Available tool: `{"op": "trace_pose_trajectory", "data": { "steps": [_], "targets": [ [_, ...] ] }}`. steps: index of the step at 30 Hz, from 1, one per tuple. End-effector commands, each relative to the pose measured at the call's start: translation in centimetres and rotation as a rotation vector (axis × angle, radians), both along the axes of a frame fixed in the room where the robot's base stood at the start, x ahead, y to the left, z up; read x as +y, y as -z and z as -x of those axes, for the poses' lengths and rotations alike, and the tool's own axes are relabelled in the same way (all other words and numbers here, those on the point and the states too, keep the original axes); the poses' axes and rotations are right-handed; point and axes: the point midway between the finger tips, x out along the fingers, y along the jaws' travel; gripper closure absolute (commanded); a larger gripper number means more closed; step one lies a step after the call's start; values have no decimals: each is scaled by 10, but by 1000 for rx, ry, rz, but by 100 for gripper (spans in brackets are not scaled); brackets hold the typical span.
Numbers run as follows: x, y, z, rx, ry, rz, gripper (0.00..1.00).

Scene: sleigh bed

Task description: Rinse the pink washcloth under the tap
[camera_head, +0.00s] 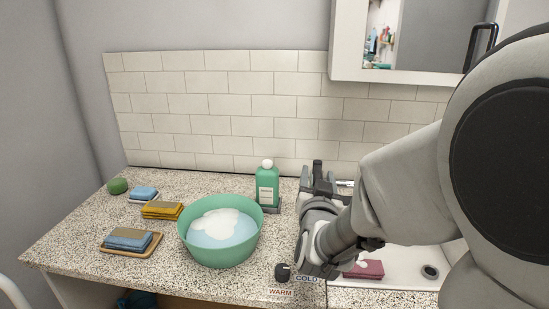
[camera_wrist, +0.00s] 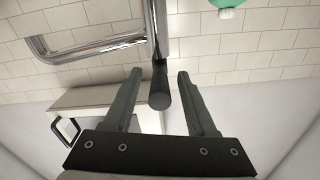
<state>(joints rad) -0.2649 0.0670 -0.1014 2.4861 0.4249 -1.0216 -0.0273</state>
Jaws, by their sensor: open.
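The pink washcloth (camera_head: 368,271) lies in the white sink (camera_head: 405,283), partly hidden behind my arm; a small white patch, perhaps foam, is on it. The chrome tap (camera_wrist: 95,47) shows in the wrist view, with a dark cylindrical lever (camera_wrist: 160,92) beside its post. My gripper (camera_wrist: 158,76) is open, with one finger on each side of the lever; I cannot tell whether either touches it. In the head view my gripper (camera_head: 318,178) is at the back of the counter, hiding most of the tap. No water stream is visible.
A green basin (camera_head: 185,243) of foamy water and a green bottle (camera_head: 267,187) stand left of my gripper. Folded cloths lie farther left, including a tray (camera_head: 152,247). A dark knob (camera_head: 282,272) sits by WARM and COLD labels. A mirror cabinet (camera_head: 400,76) hangs above.

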Motion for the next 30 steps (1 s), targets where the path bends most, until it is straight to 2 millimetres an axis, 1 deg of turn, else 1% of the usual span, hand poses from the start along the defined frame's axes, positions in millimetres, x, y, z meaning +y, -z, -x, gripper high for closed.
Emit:
{"op": "trace_pose_trajectory", "data": {
  "steps": [1, 3, 6, 10, 17, 18, 23, 27, 30],
  "targets": [
    [-2, 2, -8, 0, 2, 1, 43],
    [-4, 2, -17, 0, 1, 1, 43],
    [-6, 1, -26, 1, 2, 1, 43],
    [-7, 1, -31, -1, 1, 1, 43],
    [-7, 0, -32, -1, 0, 1, 43],
    [-7, 0, -32, -1, 0, 1, 45],
    [-7, 1, -32, 0, 0, 1, 74],
    [-7, 1, -32, 0, 1, 1, 99],
    [-7, 1, -32, 0, 0, 1, 100]
  ]
}}
